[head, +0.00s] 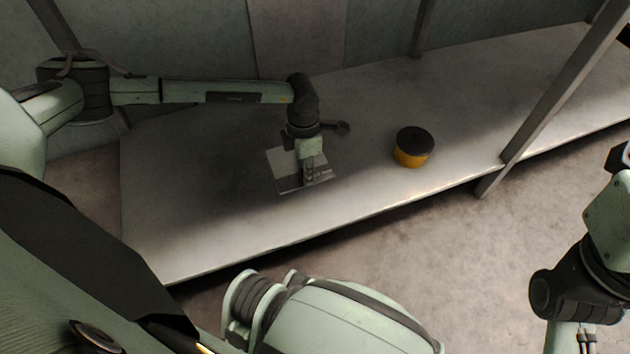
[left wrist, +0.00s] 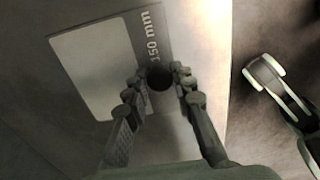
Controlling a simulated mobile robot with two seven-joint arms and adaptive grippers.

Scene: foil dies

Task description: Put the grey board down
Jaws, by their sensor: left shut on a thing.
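The grey board (head: 285,175) is a flat plate with a paler panel and a darker strip, low over the shelf in the head view. I cannot tell whether it touches the shelf. In the left wrist view the board (left wrist: 95,68) shows "150 mm" lettering on the dark strip. My left gripper (head: 310,178) points down over the board. In the left wrist view its fingers (left wrist: 160,90) stand on both sides of a dark round part at the board, and it is shut on the board. My right arm shows at the right edge, its fingertips out of view.
The long grey shelf (head: 210,235) has free room left of the board and farther back. A yellow tub with a dark top (head: 414,148) stands to the right. A slanted metal post (head: 555,95) rises at the front edge.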

